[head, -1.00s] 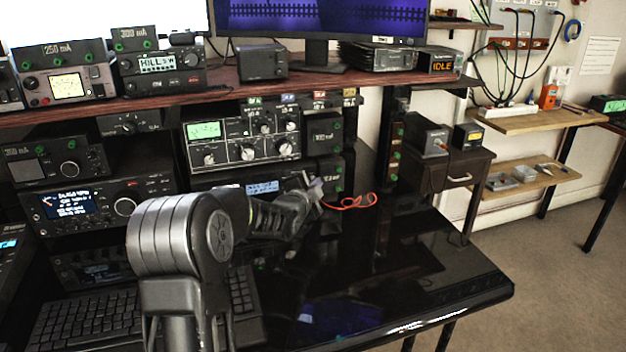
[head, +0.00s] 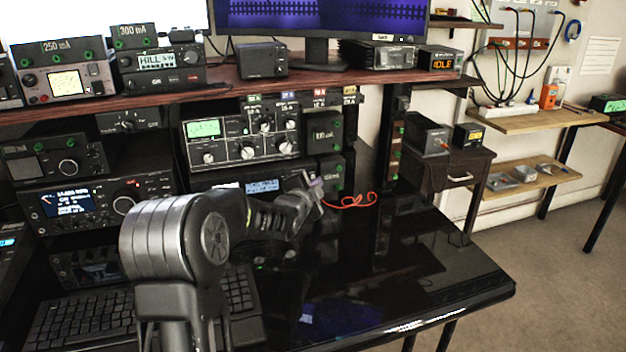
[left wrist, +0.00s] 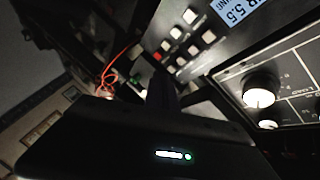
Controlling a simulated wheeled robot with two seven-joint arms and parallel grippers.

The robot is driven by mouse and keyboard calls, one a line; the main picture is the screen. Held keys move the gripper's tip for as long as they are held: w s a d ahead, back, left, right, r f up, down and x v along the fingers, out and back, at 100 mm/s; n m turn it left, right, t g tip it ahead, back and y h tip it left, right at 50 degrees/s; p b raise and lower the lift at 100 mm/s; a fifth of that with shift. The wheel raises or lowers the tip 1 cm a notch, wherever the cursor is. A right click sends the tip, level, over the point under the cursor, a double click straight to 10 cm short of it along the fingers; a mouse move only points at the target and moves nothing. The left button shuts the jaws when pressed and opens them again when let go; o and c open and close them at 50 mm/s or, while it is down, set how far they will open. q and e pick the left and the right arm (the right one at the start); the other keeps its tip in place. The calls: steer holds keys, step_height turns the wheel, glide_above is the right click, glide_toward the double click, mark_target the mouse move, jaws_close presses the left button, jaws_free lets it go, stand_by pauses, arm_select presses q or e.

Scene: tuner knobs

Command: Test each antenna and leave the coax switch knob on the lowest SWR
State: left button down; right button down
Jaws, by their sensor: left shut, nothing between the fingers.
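The grey tuner (head: 240,143) with a green-lit meter and several pale knobs stands below the shelf. A lower unit with a lit display (head: 262,187) is under it, partly hidden by my left arm. A lit display in the left wrist view (left wrist: 229,10) reads partly "R 5.5". A pale round knob (left wrist: 259,90) shows at right in that view. A small black box with one knob (head: 128,122) hangs under the shelf; I cannot tell whether it is the coax switch. My left gripper (head: 316,194) is shut and empty, in front of the lower unit's right end. My right gripper is out of view.
A red-orange cable (head: 350,202) curls just right of my left gripper. A keyboard (head: 90,318) lies at the front left. The glossy black desk (head: 420,270) is clear to the right. Radios and a meter box (head: 66,77) fill the left side.

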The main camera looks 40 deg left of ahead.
arm_select(q)
steer(key=shift+s+d, duration=0.15)
steer(key=shift+d, duration=0.15)
steer(key=shift+s+d, duration=0.65)
steer(key=shift+d, duration=0.25)
steer(key=shift+s+d, duration=0.6)
steer(key=shift+d, duration=0.25)
steer(key=shift+s+d, duration=0.15)
steer(key=shift+d, duration=0.05)
steer(key=shift+f, duration=0.1)
